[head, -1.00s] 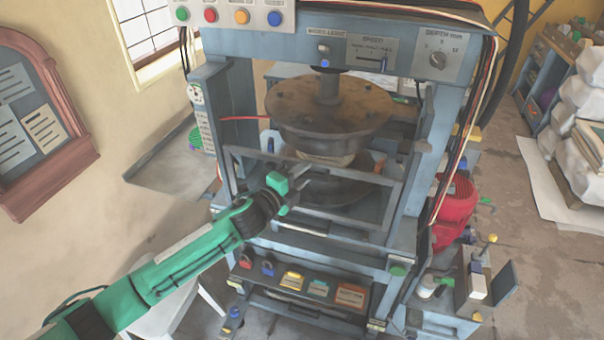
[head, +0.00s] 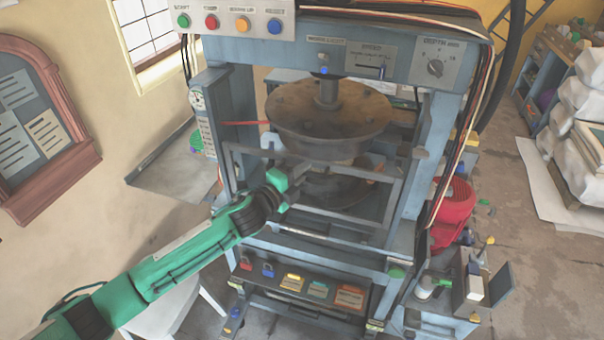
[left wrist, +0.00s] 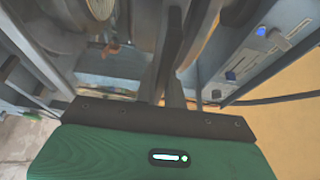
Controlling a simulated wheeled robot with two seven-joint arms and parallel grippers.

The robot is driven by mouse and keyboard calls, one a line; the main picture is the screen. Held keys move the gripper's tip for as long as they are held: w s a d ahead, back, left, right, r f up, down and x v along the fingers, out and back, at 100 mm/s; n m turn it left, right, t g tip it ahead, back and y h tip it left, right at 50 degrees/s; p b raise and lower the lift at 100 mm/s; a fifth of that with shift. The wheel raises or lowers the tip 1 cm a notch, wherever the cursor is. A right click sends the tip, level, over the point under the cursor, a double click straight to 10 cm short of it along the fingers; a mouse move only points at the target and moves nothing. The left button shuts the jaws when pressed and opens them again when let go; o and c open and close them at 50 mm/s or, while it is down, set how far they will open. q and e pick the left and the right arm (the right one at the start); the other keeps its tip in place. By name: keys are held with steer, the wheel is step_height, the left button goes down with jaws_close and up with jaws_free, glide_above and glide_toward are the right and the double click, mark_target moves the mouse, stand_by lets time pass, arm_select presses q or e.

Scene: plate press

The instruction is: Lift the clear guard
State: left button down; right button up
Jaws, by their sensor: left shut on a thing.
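The clear guard (head: 392,196) is a see-through panel in a grey rectangular frame across the front of the blue press. It hangs before the work space, tilted slightly. My left gripper (head: 294,178) reaches in from the left and is shut on the guard's frame, near the left half of the front. In the left wrist view, my dark fingers (left wrist: 173,75) are close together around a dark bar; the exact contact is hard to see. My right gripper is out of view.
The round brown press plate (head: 330,115) hangs above and behind the guard. A button panel (head: 235,20) is on top. Padlocks and coloured labels sit on a lower shelf (head: 300,288). A red motor (head: 455,205) and a lever box (head: 470,280) stand at right.

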arm_select(q)
step_height(320, 180, up, 16)
steer(key=p, duration=1.1)
steer(key=shift+f, duration=0.15)
steer(key=c, duration=1.5)
jaws_free()
steer(key=shift+a, duration=0.1)
